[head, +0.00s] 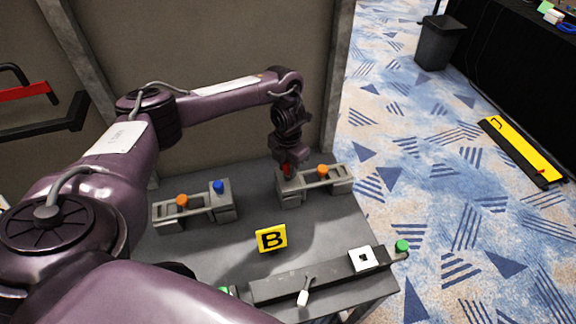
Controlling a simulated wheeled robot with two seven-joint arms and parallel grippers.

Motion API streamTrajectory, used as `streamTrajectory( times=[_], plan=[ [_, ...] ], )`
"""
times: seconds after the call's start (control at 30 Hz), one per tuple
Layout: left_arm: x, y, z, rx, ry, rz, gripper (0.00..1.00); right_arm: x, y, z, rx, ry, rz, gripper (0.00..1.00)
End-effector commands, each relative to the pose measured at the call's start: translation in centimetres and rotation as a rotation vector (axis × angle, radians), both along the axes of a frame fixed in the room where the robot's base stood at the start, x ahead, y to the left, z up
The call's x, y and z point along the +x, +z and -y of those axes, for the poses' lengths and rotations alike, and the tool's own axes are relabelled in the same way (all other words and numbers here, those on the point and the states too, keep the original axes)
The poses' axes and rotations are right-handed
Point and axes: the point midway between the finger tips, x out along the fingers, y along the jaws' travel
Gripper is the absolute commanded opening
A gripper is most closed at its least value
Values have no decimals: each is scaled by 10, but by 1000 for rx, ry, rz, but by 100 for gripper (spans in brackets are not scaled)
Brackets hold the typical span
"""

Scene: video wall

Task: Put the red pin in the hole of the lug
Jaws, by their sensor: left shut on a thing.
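My left gripper (287,162) points down over the right-hand grey bracket (320,178) on the dark table. It is shut on the red pin (286,169), of which only a small part shows between the fingers. The pin is at the left block of that bracket, the likely lug (290,189). Its hole is hidden by the gripper, and I cannot tell whether the pin tip is in it or just above. My right gripper is not in view.
An orange knob (322,170) sits on the same bracket. The left-hand bracket (196,213) carries an orange knob (181,201) and a blue pin (218,187). A yellow B sign (271,238) stands mid-table. A dark bar (300,280) lies along the front. A wall closes the back.

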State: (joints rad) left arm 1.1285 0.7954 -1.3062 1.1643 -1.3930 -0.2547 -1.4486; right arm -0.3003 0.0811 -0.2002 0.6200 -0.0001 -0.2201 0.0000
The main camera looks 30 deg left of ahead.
Motion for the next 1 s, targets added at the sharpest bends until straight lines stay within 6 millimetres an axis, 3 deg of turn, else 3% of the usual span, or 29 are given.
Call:
streamTrajectory(
  times=[0.57, 1.0],
  plan=[
    [0, -3, 0, 0, 0, 1, 4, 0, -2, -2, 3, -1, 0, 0],
    [0, -16, 0, 0, 0, 0, 4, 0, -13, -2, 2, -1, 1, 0]
  ],
)
